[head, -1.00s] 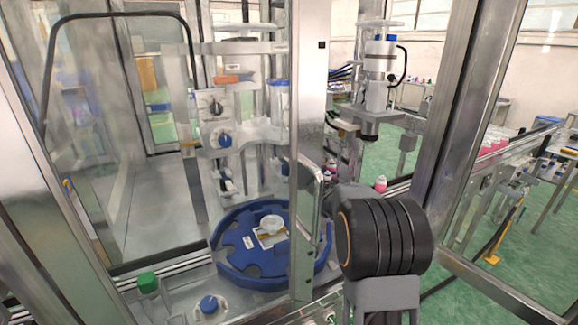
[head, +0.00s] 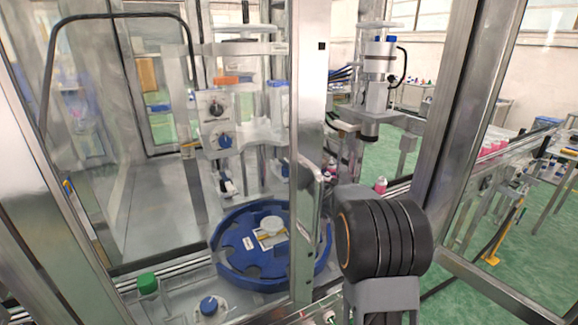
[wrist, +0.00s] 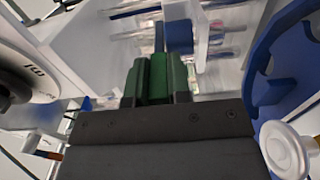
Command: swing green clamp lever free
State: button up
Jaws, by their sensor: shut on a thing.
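The green clamp lever (wrist: 158,78) shows in the middle of the wrist view as a ribbed green block. My gripper (wrist: 157,92) is shut on it, with a dark finger on either side. The lever's pivot and far end cannot be made out. In the head view my black wrist joint is in front, and the gripper and lever are hidden there.
A blue round turntable (head: 232,270) with a white cup-like piece (head: 271,224) stands behind the metal post (head: 307,120). The turntable's rim also shows in the wrist view (wrist: 262,75). A green knob (head: 147,283) and a blue knob (head: 209,306) sit at the front left.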

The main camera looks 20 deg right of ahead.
jog(key=shift+d, duration=0.2)
jog(key=shift+w+d+p, duration=0.15)
jog(key=shift+w+d, duration=0.05)
jog(key=shift+d, duration=0.35)
jog(key=shift+w+d+p, duration=0.15)
jog(key=shift+d, duration=0.55)
jog(key=shift+w+d+p, duration=0.15)
jog(key=shift+w+d, duration=0.15)
jog(key=shift+d, duration=0.25)
jog(key=shift+w+d+p, duration=0.15)
jog(key=shift+w+d, duration=0.15)
jog(key=shift+d, duration=0.25)
jog(key=shift+w+d+p, duration=0.45)
jog(key=shift+w+d, duration=0.4)
jog(key=shift+d, duration=0.15)
